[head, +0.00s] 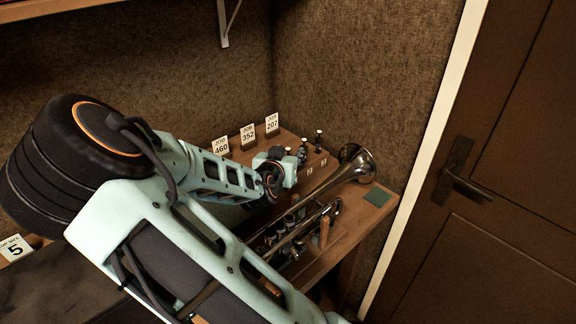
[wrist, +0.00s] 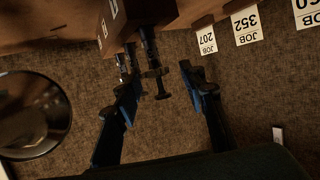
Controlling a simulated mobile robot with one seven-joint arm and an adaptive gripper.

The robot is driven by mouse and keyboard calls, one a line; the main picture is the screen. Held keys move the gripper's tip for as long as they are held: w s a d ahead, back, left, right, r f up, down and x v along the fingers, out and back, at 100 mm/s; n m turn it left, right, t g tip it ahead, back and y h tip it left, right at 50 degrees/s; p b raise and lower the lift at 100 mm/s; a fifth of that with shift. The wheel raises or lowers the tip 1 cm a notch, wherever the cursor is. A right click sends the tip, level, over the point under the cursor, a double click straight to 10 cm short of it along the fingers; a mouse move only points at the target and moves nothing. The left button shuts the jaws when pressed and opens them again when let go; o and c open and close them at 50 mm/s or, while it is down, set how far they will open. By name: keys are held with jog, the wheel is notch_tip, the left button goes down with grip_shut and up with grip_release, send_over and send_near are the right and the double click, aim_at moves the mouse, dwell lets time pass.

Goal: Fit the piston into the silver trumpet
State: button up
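The silver trumpet (head: 342,178) lies on the bench in the head view, bell toward the back right and valve section nearer my arm. Its bell (wrist: 32,115) is also at the left of the wrist view. Dark pistons (head: 318,141) stand on a wooden block behind the trumpet. In the wrist view, which is upside down, one piston (wrist: 157,78) shows between the fingers of my gripper (wrist: 164,88). The fingers are apart, with visible gaps beside that piston, and hold nothing. Other pistons (wrist: 129,60) are near the left finger. My arm hides part of the bench.
Job cards 460 (head: 221,146), 352 (head: 248,137) and 207 (head: 272,125) stand along the back of the block. A green pad (head: 377,197) lies at the bench's right end. The wall is close behind; a door (head: 510,150) is at the right.

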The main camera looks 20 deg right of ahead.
grip_shut()
